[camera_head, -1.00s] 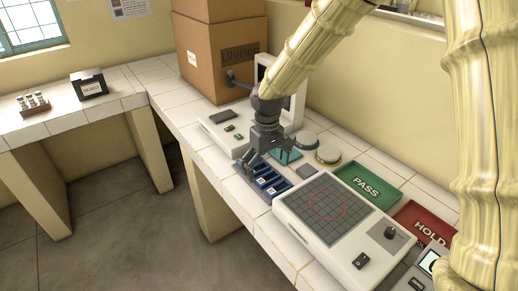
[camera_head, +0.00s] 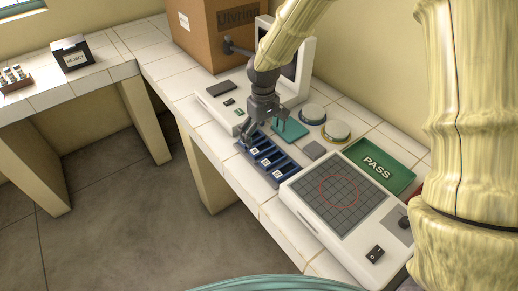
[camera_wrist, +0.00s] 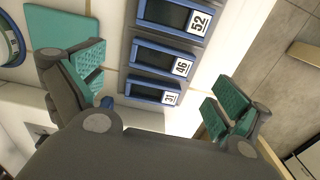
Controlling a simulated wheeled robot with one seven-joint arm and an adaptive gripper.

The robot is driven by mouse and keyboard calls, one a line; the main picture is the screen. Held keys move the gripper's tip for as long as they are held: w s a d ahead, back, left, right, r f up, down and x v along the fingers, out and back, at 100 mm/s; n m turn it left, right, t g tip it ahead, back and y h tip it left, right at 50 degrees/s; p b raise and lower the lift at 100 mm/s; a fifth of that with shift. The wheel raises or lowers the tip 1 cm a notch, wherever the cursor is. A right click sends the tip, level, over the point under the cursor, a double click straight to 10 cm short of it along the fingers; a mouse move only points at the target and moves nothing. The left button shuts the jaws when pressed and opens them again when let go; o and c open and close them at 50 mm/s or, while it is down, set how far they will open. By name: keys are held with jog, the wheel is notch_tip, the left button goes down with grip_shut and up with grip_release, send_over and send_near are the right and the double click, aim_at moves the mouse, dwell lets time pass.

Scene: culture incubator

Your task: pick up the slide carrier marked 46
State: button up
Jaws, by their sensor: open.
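The slide carrier marked 46 (camera_wrist: 158,57) is a dark blue-edged block with a white label, in the middle of the wrist view. In the head view the labels are too small to read. My gripper (camera_wrist: 160,80) is open and empty, with its teal-padded fingers spread on either side of the carrier row. In the head view my gripper (camera_head: 256,133) is over the rack's far end and hides part of it.
A teal pad (camera_head: 291,130) and round dishes (camera_head: 337,131) lie beside the rack. A white device with a gridded plate (camera_head: 340,190) stands close in front. A green PASS tray (camera_head: 377,165) is at right. A white instrument (camera_head: 220,99) and cardboard box (camera_head: 205,35) stand behind.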

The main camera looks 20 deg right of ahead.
aim_at(263, 148)
jog(key=shift+s+a+f, duration=0.1)
jog(key=shift+s+a, duration=0.05)
jog(key=shift+s, duration=0.25)
jog(key=f, duration=0.1)
jog(key=f+p, duration=0.1)
jog(key=f, duration=0.1)
jog(key=shift+w+f, duration=0.15)
jog(key=shift+w, duration=0.1)
jog(key=shift+s+f+p, duration=0.1)
jog(key=shift+f+p, duration=0.2)
jog(key=shift+f, duration=0.25)
jog(key=shift+f, duration=0.1)
jog(key=c, duration=1)
